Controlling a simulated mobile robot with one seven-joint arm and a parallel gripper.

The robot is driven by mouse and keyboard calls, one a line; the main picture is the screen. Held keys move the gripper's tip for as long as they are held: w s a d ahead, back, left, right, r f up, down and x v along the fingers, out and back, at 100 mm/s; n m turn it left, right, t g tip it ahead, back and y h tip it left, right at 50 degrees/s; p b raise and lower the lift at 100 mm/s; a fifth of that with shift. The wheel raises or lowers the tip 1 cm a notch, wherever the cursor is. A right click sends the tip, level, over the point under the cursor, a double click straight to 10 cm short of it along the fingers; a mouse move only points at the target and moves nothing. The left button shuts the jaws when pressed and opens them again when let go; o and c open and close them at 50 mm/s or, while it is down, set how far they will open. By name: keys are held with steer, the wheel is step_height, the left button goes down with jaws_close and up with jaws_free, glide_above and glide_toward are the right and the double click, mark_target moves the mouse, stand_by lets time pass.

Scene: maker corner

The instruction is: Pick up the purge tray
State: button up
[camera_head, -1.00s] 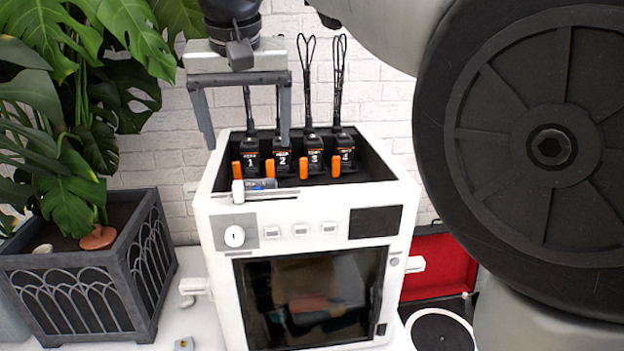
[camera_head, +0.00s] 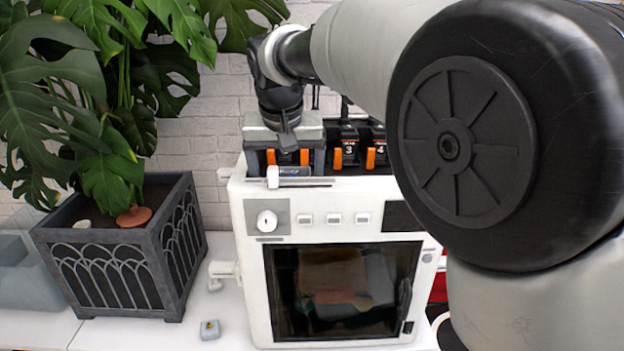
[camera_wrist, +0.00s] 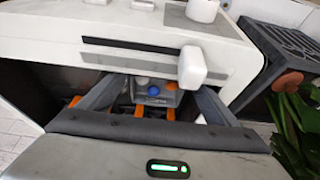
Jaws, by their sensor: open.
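The purge tray is a small grey box with blue, orange and white bits in it. It shows in the wrist view (camera_wrist: 155,92), and part of it shows in the head view (camera_head: 290,171), at the front left of the open top of a white machine (camera_head: 245,205). My gripper (camera_head: 290,168) is open and lowered into that top from above. In the wrist view, its fingers (camera_wrist: 160,92) stand on either side of the tray. I cannot tell whether they touch it. My gripper hides much of the tray in the head view.
Black numbered modules with orange tabs (camera_head: 371,157) stand in the machine's top, just behind the tray. A white slider knob (camera_head: 272,177) sticks up at the front edge. A planter (camera_head: 105,270) with large leaves stands at left. My arm hides the right side.

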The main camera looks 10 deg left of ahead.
steer(key=shift+w+f, duration=0.25)
steer(key=shift+f, duration=0.35)
